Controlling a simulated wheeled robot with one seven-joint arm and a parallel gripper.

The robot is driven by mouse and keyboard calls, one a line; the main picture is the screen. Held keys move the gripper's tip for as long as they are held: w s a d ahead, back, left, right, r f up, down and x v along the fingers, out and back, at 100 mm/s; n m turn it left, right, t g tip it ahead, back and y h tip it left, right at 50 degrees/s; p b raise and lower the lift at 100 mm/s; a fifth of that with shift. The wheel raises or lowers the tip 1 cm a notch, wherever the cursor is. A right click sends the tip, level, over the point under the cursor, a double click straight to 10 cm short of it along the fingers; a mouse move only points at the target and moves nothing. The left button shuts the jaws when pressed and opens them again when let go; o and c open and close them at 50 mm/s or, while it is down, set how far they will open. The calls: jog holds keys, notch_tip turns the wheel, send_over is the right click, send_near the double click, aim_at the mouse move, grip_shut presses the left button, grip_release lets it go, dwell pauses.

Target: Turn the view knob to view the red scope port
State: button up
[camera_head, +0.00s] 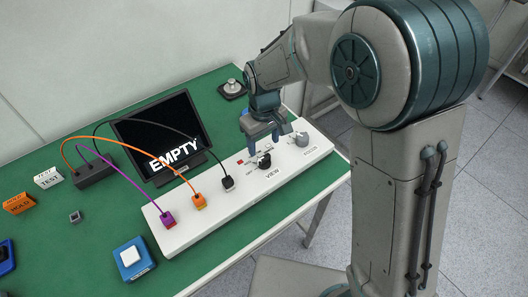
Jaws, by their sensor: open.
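The black view knob (265,161) sits on the white panel (205,232), beside the printed word VIEW. My gripper (263,146) is open, with its fingers pointing down just above and behind this knob. I cannot tell whether they touch it. Three ports with plugs stand in a row to the left of the knob. The left one, with a purple cable, has a reddish-purple plug (168,219). An orange plug (199,201) is in the middle and a black plug (227,183) is nearest the knob. The screen (155,128) reads EMPTY. The knob's exact setting is too small to tell.
A grey knob (302,139) stands right of the view knob. Cables arch from the plugs to a dark box (95,170) at the left. A blue block with a white button (131,258) lies in front of the panel. An orange block (18,203) lies far left.

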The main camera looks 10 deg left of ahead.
aim_at(264, 157)
notch_tip(264, 157, down, 6)
jog(key=shift+r, duration=0.15)
jog(key=c, duration=1)
